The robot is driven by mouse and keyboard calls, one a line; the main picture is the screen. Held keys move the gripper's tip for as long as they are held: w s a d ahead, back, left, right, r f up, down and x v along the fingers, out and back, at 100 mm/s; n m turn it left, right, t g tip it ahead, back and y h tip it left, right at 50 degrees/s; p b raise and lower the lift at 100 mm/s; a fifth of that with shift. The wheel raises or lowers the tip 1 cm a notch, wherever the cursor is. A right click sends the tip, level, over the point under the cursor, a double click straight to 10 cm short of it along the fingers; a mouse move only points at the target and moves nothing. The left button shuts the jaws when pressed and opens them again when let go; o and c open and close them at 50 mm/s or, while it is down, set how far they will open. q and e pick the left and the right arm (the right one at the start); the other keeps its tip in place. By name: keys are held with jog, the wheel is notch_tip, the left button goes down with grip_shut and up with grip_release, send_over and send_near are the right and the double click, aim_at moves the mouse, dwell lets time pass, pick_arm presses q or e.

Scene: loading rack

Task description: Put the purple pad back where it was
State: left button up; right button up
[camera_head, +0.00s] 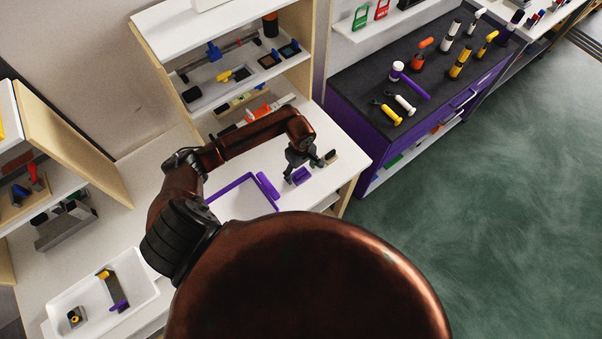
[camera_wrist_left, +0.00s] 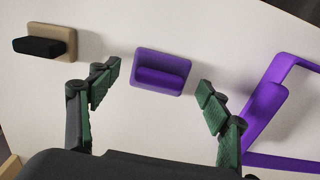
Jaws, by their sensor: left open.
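The purple pad (camera_head: 300,176) lies on the white table below my left gripper. In the left wrist view the purple pad (camera_wrist_left: 160,72) is a rounded block with a raised ridge, lying between and just beyond the fingertips. My left gripper (camera_head: 304,160) is open and empty, pointing down over the table; its green fingers (camera_wrist_left: 158,90) stand on either side of the pad, apart from it. A purple frame (camera_head: 228,187) with a thick bar lies left of the pad; it also shows in the left wrist view (camera_wrist_left: 264,103). My right gripper is not in view.
A beige block with a black top (camera_wrist_left: 45,42) sits on the table beside the pad; it also shows in the head view (camera_head: 331,156). A shelf (camera_head: 150,28) with tools stands behind. A white tray (camera_head: 152,289) with parts lies at the lower left.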

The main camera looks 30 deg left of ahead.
aim_at(301, 173)
pick_arm(q)
notch_tip(301, 173, up, 11)
jog(key=b, duration=0.2)
jog(key=shift+f, duration=0.2)
dwell(0.4)
